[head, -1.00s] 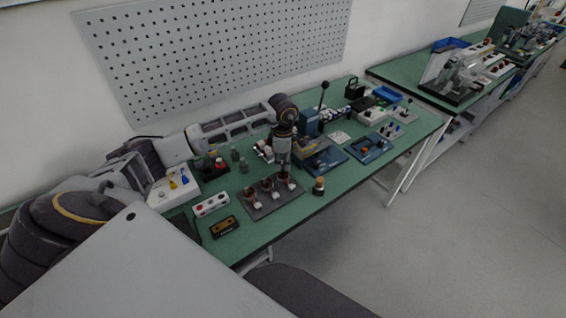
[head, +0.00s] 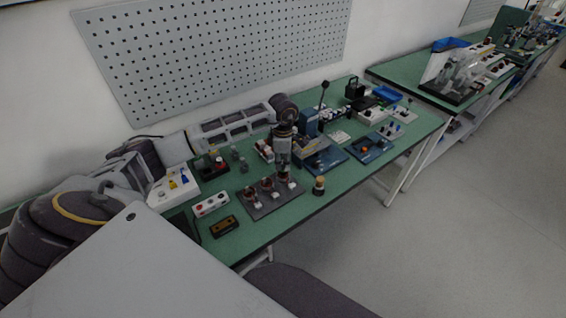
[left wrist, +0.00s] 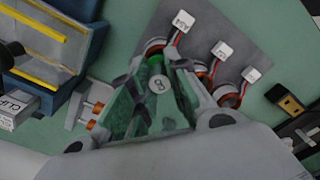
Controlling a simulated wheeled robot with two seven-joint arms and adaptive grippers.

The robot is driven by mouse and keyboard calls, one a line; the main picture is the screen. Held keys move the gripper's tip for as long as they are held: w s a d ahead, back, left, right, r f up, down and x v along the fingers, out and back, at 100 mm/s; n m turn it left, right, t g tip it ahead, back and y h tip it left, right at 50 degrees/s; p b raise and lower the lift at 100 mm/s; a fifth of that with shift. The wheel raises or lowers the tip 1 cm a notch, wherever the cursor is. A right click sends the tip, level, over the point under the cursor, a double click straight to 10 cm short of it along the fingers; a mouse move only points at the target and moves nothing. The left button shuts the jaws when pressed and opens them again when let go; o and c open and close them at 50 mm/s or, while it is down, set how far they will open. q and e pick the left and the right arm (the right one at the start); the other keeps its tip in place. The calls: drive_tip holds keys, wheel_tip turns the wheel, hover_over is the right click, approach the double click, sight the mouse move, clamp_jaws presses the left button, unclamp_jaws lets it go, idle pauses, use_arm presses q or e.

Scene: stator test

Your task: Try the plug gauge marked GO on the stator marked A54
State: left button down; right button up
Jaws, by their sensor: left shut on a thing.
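My left gripper (left wrist: 150,95) is shut on the plug gauge (left wrist: 157,83), which has a green body and a round label that looks like GO. In the head view, my left gripper (head: 283,170) is over the far right end of the grey stator plate (head: 259,211). Several copper-wound stators with white tags stand on this plate. The stator with the tag (left wrist: 182,20) that appears to read A54 is at the gauge's green tip, partly hidden behind it. I cannot tell whether the tip is inside its bore. My right gripper is not in view.
A blue press (head: 309,124) stands just behind and right of the gripper. A small black and gold block (head: 319,186) stands right of the plate near the table edge. A white box with colored gauges (head: 172,186) and a button box (head: 211,205) lie to the left.

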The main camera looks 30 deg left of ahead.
use_arm(q)
drive_tip(key=shift+f, duration=0.15)
idle(0.6)
drive_tip(key=shift+f+b, duration=0.2)
drive_tip(key=shift+b, duration=0.15)
idle(0.6)
drive_tip(key=shift+f, duration=0.1)
idle(1.0)
drive_tip(key=shift+f+b, duration=0.3)
drive_tip(key=shift+b, duration=0.15)
idle(0.6)
drive_tip(key=shift+f+b, duration=0.25)
drive_tip(key=shift+b, duration=0.05)
idle(0.8)
drive_tip(key=shift+f+b, duration=0.2)
drive_tip(key=shift+b, duration=0.1)
idle(1.2)
idle(1.0)
